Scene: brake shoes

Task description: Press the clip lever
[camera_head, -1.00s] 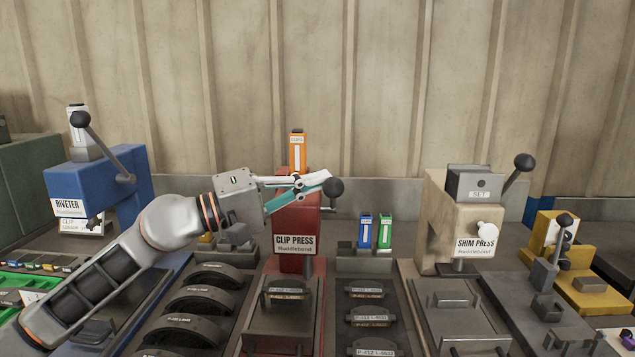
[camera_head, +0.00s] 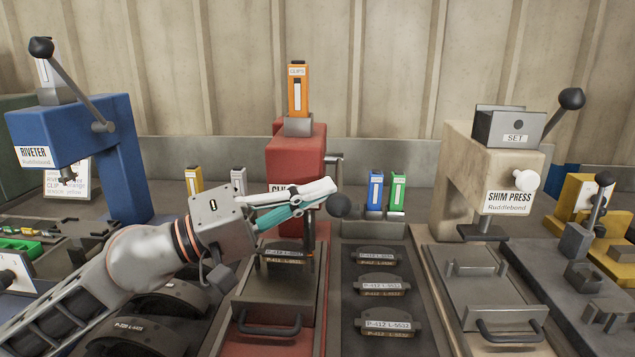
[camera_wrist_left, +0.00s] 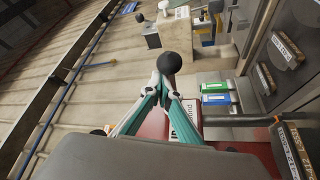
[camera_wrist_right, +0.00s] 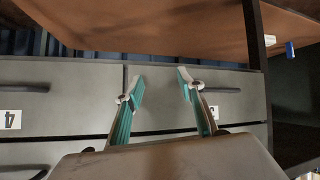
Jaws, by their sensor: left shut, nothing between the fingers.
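The red clip press (camera_head: 296,150) stands at centre, its label partly hidden by my left gripper. Its lever ends in a black ball knob (camera_head: 338,205), now lower than the lever's pivot. My left gripper (camera_head: 328,190) is shut and empty, its fingertips at the knob's upper left; contact is hard to tell. The left wrist view shows the knob (camera_wrist_left: 168,62) just beyond the fingertips (camera_wrist_left: 162,88). A labelled brake shoe (camera_head: 284,257) sits in the press fixture. My right gripper (camera_wrist_right: 160,80) is open and empty before grey drawers (camera_wrist_right: 60,90).
The blue riveter (camera_head: 75,140) stands left, the beige shim press (camera_head: 490,160) right. An orange clip magazine (camera_head: 298,90) tops the clip press. Blue (camera_head: 375,190) and green (camera_head: 397,192) magazines stand right of the knob. Several labelled shoes lie on the tray (camera_head: 420,320) in front.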

